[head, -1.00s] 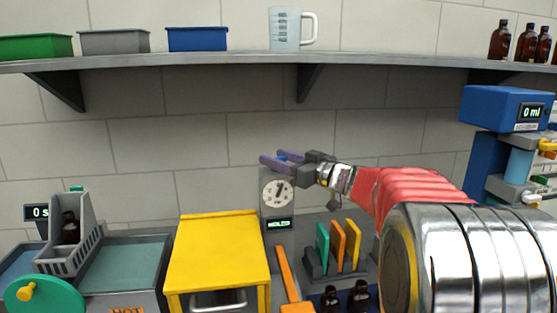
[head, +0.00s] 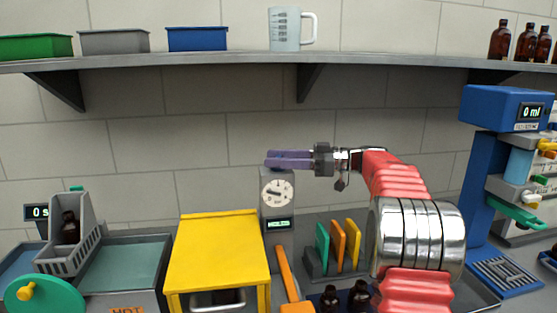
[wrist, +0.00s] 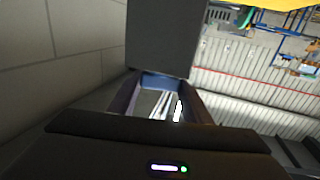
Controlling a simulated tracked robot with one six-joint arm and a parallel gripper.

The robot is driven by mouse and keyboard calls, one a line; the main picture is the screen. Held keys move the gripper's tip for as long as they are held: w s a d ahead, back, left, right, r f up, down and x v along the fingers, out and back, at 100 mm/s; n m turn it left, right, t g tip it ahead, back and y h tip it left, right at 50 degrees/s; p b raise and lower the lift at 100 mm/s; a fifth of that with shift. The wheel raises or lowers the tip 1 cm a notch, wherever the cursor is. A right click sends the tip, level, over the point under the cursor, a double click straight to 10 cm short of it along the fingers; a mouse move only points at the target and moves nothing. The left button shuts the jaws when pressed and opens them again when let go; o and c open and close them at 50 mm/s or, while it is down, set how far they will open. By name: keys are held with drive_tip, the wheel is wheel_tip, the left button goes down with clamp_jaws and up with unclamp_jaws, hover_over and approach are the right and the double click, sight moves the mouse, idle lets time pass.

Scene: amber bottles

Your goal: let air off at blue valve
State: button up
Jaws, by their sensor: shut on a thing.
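A grey box (head: 265,213) with a round white dial (head: 278,192) and a small lit display (head: 278,224) stands behind the yellow cabinet. My gripper (head: 270,160) reaches in from the right over the top of this box, its purple fingers lying level. In the wrist view the fingers are closed around a blue piece (wrist: 165,82) at the dark body, which I take as the blue valve. In the head view the fingers hide the valve. The dial's needle points left. The display's words are too small to read surely.
A yellow cabinet (head: 215,250) stands in front left of the box. An orange lever (head: 287,275) and a rack of coloured plates (head: 338,245) are in front and right. A blue dispenser (head: 505,108) stands at far right; a shelf (head: 400,66) runs above.

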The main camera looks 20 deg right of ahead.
drive_tip(key=shift+r+n+g+y, duration=0.1)
drive_tip(key=shift+n+g+y, duration=0.4)
drive_tip(key=shift+g, duration=0.4)
drive_tip(key=o, duration=1)
drive_tip(key=shift+o, duration=0.2)
drive_tip(key=v, duration=1.3)
drive_tip(key=shift+s+d, duration=0.15)
drive_tip(key=shift+d, duration=0.15)
